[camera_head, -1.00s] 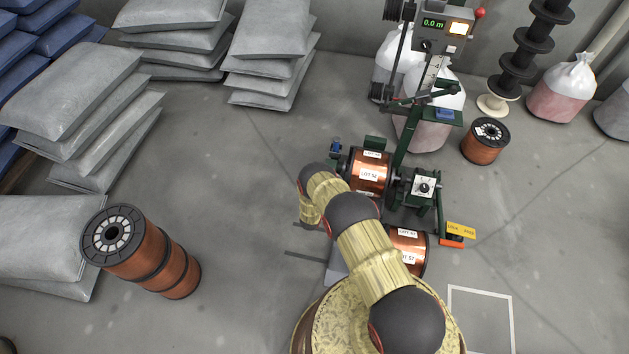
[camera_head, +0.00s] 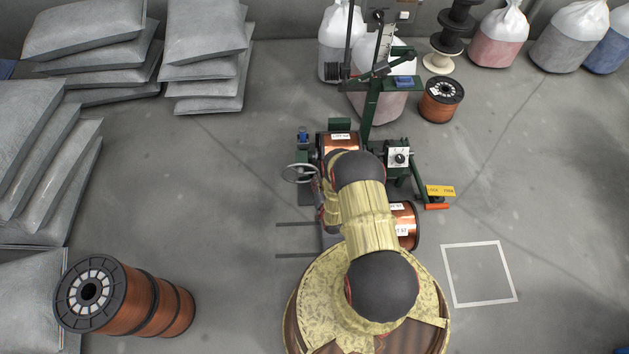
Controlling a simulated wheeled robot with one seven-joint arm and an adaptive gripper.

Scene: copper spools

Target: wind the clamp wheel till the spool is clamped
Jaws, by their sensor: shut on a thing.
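The clamp wheel (camera_head: 299,174) is a grey spoked handwheel on the left side of the green winding machine (camera_head: 371,106). My gripper (camera_head: 317,183) is at the right edge of the wheel and shut on its rim. My own forearm and wrist hide most of the gripper, so the fingertips do not show clearly. The copper spool in the machine (camera_head: 338,139) lies just behind my arm, and only its upper part with a white label shows. I cannot tell whether the clamp presses on the spool.
Another copper spool (camera_head: 407,229) lies right of my arm. A dial box (camera_head: 399,157) and a yellow tag (camera_head: 440,191) are on the machine's right. Stacked spools (camera_head: 128,297) stand at front left. Sacks (camera_head: 208,45) line the back left. Floor around the white square (camera_head: 480,273) is clear.

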